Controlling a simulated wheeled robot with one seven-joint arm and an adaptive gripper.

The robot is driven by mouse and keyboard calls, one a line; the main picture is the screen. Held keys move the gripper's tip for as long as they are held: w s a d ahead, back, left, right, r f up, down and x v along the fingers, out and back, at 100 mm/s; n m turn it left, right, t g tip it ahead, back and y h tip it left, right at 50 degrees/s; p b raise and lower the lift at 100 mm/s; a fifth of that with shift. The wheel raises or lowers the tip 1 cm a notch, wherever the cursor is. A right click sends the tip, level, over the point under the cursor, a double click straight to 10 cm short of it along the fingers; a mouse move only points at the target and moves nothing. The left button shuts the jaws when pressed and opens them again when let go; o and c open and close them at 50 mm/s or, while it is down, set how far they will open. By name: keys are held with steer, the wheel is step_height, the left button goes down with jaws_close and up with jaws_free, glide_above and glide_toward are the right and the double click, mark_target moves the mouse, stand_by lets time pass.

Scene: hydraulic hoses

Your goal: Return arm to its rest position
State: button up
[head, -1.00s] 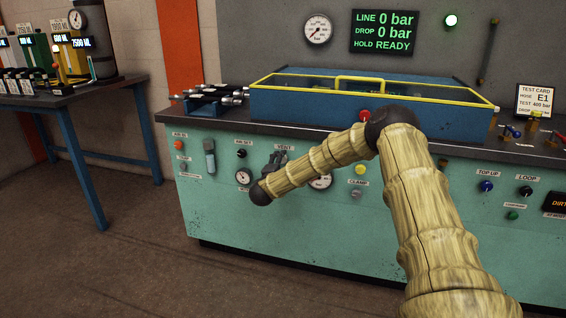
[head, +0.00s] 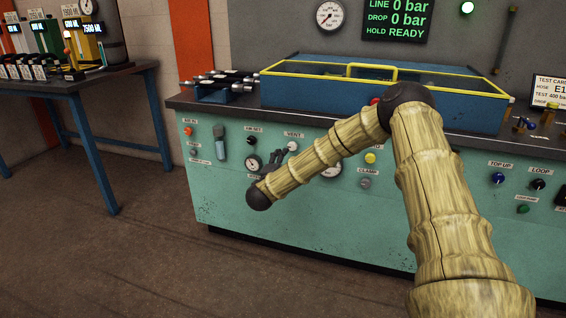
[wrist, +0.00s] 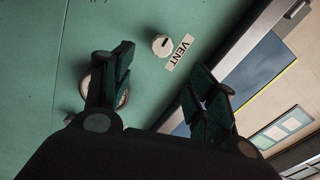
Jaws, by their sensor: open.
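My arm reaches forward in the head view, bent at a dark elbow joint, with its wrist end low in front of the green bench panel. My gripper (wrist: 160,76) is open and empty in the wrist view, its two dark fingers spread apart. It faces the green panel near the white VENT knob (wrist: 161,45), which shows beyond the fingertips, apart from them. In the head view the VENT knob (head: 293,146) is beside the gripper, which is small and partly hidden by my forearm.
A blue test box with a yellow-framed lid (head: 375,105) stands on the bench (head: 225,185), lid down. The display above reads LINE 0 bar, DROP 0 bar, HOLD READY. A blue-legged table (head: 110,75) stands left. The floor between is clear.

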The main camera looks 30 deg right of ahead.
steer(key=s+a+f+n+t+y, duration=0.1)
steer(key=s+a+f+n+y, duration=0.35)
steer(key=a+f, duration=0.45)
steer(key=s+a+f+n+y, duration=0.35)
steer(key=a+f+n, duration=0.25)
steer(key=a+f, duration=0.3)
steer(key=s+a+f+n+g+y, duration=0.3)
steer(key=s+a+f+n, duration=0.15)
steer(key=s+f, duration=0.45)
steer(key=s+a+f+n+g+y, duration=0.25)
steer(key=s+a+f, duration=0.4)
steer(key=s, duration=0.55)
steer(key=s+d+f+n+g, duration=0.15)
steer(key=s+n+g, duration=0.25)
steer(key=s, duration=1.1)
steer(key=s+f+n+g, duration=0.2)
steer(key=s+n+g, duration=0.1)
steer(key=s, duration=1.1)
step_height(320, 180, up, 22)
steer(key=p, duration=2.2)
steer(key=shift+a, duration=0.2)
steer(key=shift+c, duration=0.2)
